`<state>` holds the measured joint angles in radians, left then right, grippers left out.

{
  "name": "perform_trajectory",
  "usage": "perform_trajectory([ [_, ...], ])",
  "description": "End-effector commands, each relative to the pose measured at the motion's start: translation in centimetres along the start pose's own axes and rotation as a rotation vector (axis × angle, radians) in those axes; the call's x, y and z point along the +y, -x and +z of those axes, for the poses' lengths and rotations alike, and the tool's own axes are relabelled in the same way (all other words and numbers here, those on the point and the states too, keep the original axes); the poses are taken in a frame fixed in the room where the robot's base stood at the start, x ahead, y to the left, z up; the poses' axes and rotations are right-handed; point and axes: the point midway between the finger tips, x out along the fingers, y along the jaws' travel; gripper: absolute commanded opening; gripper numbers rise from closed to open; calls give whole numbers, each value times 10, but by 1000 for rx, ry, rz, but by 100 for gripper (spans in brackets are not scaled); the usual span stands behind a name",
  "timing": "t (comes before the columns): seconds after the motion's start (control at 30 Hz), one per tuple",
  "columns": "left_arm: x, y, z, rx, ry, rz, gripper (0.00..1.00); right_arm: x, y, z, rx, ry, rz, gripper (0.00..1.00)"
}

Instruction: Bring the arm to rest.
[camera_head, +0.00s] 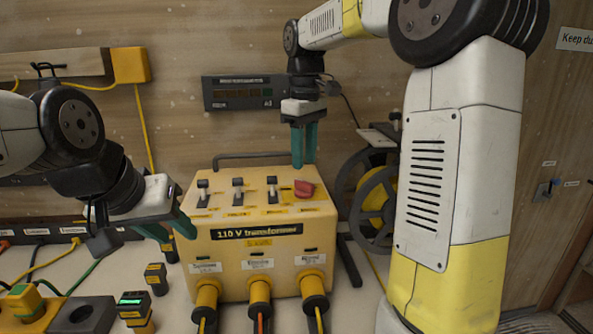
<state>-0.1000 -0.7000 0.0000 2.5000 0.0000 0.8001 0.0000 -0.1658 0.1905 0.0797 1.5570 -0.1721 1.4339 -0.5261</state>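My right gripper (304,163) has teal fingers and hangs pointing down above the back right of the yellow 110 V transformer (290,245). Nothing shows between its fingers, which look close together; their gap is unclear from here. My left gripper (174,238) is at the transformer's left side, tilted down and to the right. Its teal fingers stand apart with nothing seen between them. Whether it touches the transformer I cannot tell. Three black-and-white switches (238,190) and a red piece (304,188) are on the transformer's top.
Three yellow plugs (259,291) with cables sit in the transformer's front. Small black-and-yellow devices (156,279) stand on the bench left of it. A cable reel (375,208) stands behind at the right. A dark panel (240,92) is on the wooden wall.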

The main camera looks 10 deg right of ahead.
Motion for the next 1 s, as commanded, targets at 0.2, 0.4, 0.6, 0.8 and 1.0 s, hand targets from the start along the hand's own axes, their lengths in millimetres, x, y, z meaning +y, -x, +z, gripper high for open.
perform_trajectory([
  [0.2,0,0,0,0,0,0,36,0,17,0,1,1,0,35],
  [0.4,0,0,0,0,0,0,36,0,17,0,0,1,0,35],
  [0.6,0,0,0,0,0,0,36,-4,20,8,18,-21,8,35],
  [0.8,0,0,0,0,0,0,36,-25,23,46,126,-155,41,35],
  [1.0,0,0,0,0,0,0,36,-56,13,93,275,-342,64,35],
])
